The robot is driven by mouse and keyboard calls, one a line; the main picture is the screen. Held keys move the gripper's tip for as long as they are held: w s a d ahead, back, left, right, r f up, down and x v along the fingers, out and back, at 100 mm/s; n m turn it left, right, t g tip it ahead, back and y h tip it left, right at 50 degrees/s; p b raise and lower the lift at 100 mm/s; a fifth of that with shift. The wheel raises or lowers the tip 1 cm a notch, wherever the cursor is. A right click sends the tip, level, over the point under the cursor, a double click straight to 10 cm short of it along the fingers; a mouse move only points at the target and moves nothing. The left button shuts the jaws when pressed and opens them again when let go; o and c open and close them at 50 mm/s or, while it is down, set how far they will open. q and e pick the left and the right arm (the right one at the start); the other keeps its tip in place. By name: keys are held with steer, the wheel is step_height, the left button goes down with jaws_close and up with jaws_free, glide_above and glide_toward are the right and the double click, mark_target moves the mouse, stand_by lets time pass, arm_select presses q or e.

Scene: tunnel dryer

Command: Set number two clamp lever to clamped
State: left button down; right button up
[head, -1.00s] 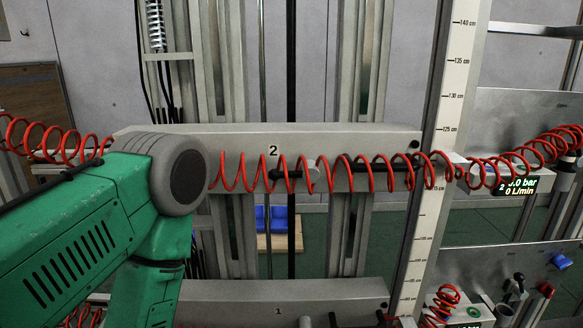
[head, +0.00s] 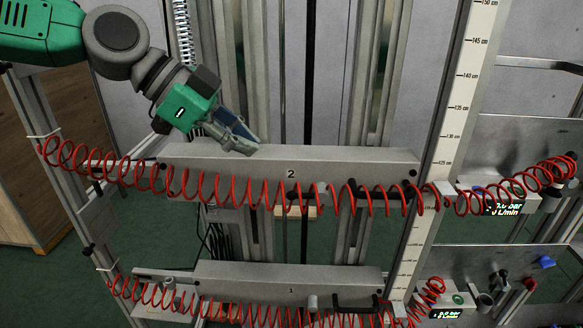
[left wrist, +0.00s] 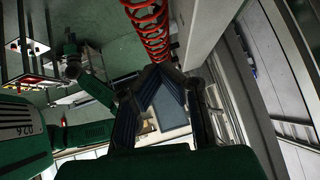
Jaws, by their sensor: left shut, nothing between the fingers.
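The number two beam (head: 370,160) is a grey horizontal bar marked 2. On its front, right of the number, a short black lever (head: 296,196) points left from a light grey round knob (head: 321,189), partly behind a red coiled hose (head: 255,193). My left gripper (head: 248,143) is shut and empty, just above the beam's top edge, up and left of the lever. In the left wrist view the fingers (left wrist: 160,72) meet at their tips with nothing between them. The lever cannot be made out there.
A black bar handle (head: 381,190) is right of the knob. The number one beam (head: 230,273) with its own hose is below. A centimetre scale (head: 462,88) and pressure display (head: 503,208) stand right. The red hose (left wrist: 147,28) passes near my fingertips.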

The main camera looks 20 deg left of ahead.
arm_select(q)
steer(key=shift+a+r+m, duration=0.2)
steer(key=shift+r+m, duration=0.1)
steer(key=shift+r, duration=0.55)
steer(key=shift+d+f, duration=0.1)
steer(key=p, duration=0.2)
glide_above(292, 193)
steer(key=f, duration=0.7)
steer(key=shift+s+d+f, duration=0.1)
steer(key=shift+s+d, duration=0.15)
steer(key=shift+s, duration=0.05)
steer(key=shift+w+f, duration=0.2)
steer(key=shift+f, duration=0.95)
steer(key=shift+w+a+f, duration=0.1)
steer(key=shift+a+f, duration=0.1)
steer(key=shift+f, duration=0.35)
